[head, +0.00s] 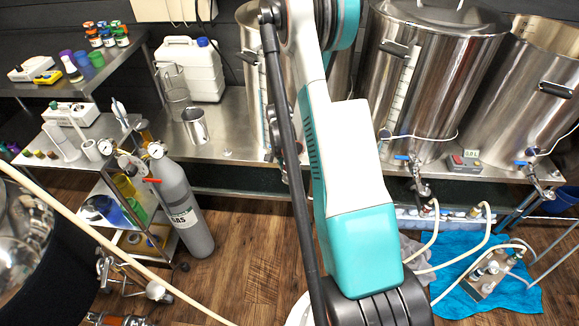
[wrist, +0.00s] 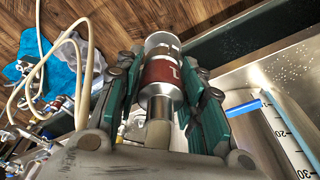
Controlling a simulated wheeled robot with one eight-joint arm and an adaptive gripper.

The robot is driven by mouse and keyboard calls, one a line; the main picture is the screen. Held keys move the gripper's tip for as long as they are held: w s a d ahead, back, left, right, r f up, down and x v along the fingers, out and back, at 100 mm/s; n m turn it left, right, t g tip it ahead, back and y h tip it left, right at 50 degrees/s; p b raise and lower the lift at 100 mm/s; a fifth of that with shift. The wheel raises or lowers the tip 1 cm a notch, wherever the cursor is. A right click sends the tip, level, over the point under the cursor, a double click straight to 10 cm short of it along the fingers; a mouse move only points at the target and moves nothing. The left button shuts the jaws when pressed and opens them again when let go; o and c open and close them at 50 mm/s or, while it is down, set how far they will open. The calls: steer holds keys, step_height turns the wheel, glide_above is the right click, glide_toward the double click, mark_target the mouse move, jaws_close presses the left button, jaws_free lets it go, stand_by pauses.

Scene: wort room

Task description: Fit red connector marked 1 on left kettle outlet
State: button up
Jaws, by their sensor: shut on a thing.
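My gripper (wrist: 165,85) shows in the wrist view with its dark green fingers closed on both sides of a metal cylinder, the red connector (wrist: 160,72). The connector has a red band with a white mark that looks like a 1. In the head view my arm hides the gripper and the connector. The left kettle (head: 249,75) is steel and stands behind my arm, mostly covered by it. Its outlet is not clear in the head view. In the wrist view a blue handle (wrist: 246,108) and a white scale (wrist: 290,140) lie right of the gripper.
Two more steel kettles (head: 430,80) (head: 535,90) stand at right on the steel bench (head: 235,150). Pale hoses (head: 465,245) run over a blue cloth (head: 510,280) on the floor. A grey gas cylinder (head: 185,215) and a shelf cart stand at left.

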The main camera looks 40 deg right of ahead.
steer(key=shift+f, duration=1.3)
steer(key=o, duration=1.2)
steer(key=shift+r, duration=0.1)
steer(key=r, duration=0.4)
steer(key=a+r, duration=0.1)
steer(key=r, duration=0.6)
steer(key=shift+a+r, duration=0.35)
steer(key=shift+a, duration=0.05)
